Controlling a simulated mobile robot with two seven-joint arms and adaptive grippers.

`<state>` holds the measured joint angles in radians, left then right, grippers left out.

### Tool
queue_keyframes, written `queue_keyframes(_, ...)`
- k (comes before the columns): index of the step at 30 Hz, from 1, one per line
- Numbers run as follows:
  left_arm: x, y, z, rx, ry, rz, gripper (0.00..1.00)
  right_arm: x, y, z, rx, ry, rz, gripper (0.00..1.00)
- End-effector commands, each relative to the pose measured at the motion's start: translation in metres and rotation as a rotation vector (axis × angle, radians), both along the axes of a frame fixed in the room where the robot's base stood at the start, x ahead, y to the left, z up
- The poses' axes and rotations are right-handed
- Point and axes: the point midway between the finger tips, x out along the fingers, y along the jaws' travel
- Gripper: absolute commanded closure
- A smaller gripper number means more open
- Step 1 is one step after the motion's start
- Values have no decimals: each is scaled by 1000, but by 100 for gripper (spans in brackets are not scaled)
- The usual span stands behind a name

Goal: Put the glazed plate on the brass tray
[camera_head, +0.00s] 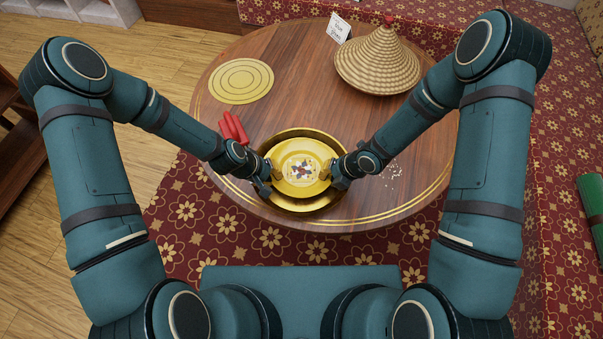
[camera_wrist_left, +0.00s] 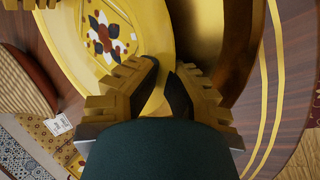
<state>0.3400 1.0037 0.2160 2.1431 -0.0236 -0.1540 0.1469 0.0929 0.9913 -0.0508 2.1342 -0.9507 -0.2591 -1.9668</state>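The yellow glazed plate (camera_head: 298,171), with a dark and red floral motif, lies within the outline of the round brass tray (camera_head: 298,206) at the table's front. I cannot tell whether its underside touches the tray. My left gripper (camera_head: 269,172) is shut on the plate's left rim. In the left wrist view the rim of the plate (camera_wrist_left: 148,38) passes between the fingers of the left gripper (camera_wrist_left: 161,78), beside the shiny tray wall (camera_wrist_left: 212,35). My right gripper (camera_head: 330,171) is at the opposite rim and appears shut on it; its fingertips are small here.
The round wooden table (camera_head: 300,95) also bears a ringed golden disc (camera_head: 240,82), a conical woven lid (camera_head: 378,62), a small card (camera_head: 338,27) and a red object (camera_head: 233,128) near my left forearm. White crumbs (camera_head: 394,174) lie right of the tray. The table's middle is clear.

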Motion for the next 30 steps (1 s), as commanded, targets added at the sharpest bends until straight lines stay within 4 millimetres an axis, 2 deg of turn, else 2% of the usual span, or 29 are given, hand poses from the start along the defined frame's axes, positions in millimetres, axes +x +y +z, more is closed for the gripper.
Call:
queue_keyframes(2, 0, -1, -6, -1, -1, -2, 100, 0, 0, -6, 1, -1, 1, 100)
queue_keyframes(5, 0, 0, -5, 0, 0, -2, 68, 0, 0, -5, 0, 0, 1, 68)
queue_keyframes(6, 0, 0, -5, 0, 0, -1, 66, 0, 0, -5, -1, 1, 1, 65)
queue_keyframes(17, -1, 4, -1, 1, 2, 2, 66, -1, -2, -7, -5, 6, -2, 65)
queue_keyframes(30, -11, 29, 50, 0, -4, 0, 66, -2, -3, -7, -6, 7, -2, 65)
